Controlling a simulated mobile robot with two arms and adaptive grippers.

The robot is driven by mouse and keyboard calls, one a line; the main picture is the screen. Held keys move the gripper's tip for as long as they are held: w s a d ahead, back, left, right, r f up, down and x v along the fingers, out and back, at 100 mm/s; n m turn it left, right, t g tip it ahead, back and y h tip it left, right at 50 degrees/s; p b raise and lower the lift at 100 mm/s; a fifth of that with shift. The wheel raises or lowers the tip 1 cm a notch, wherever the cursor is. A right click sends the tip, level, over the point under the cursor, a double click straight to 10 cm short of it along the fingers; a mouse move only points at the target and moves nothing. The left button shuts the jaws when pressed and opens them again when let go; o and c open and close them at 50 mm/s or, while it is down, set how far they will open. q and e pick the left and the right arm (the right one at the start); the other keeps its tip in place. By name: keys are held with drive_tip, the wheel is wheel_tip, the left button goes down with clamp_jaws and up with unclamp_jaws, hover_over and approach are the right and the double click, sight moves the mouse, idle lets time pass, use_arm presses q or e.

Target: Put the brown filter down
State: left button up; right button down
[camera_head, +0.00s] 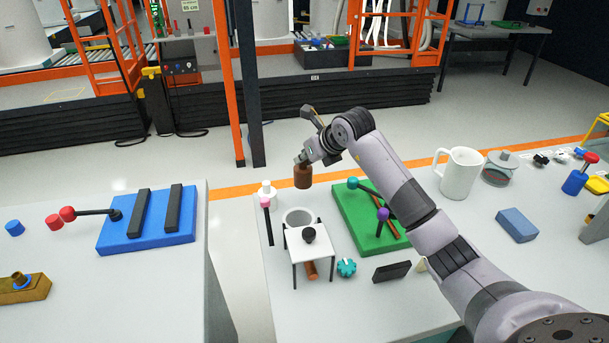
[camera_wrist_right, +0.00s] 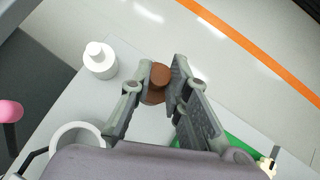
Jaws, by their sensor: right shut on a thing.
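The brown filter (camera_head: 303,178) is a short dark-brown cylinder at the far edge of the middle table. My right gripper (camera_head: 302,160) comes down on it from above. In the right wrist view the brown filter (camera_wrist_right: 158,80) sits between the two fingers of my right gripper (camera_wrist_right: 160,78), which are shut on it. Its underside is hidden, and I cannot tell whether it touches the table. My left gripper is in neither view.
A small white stand (camera_head: 312,250) is in front. A white mug (camera_head: 460,173) stands further right.

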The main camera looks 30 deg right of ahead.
sight(309, 175)
wheel_tip(309, 175, down, 2)
drive_tip(key=shift+a+f, duration=0.1)
drive_tip(key=shift+f, duration=0.05)
wheel_tip(309, 175, down, 4)
drive_tip(key=shift+r, duration=0.1)
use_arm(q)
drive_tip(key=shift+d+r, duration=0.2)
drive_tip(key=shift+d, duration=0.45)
use_arm(e)
drive_tip(key=shift+f, duration=0.25)
drive_tip(key=c, duration=1.5)
unclamp_jaws()
drive_tip(key=shift+r, duration=0.1)
drive_tip(key=shift+c, duration=0.2)
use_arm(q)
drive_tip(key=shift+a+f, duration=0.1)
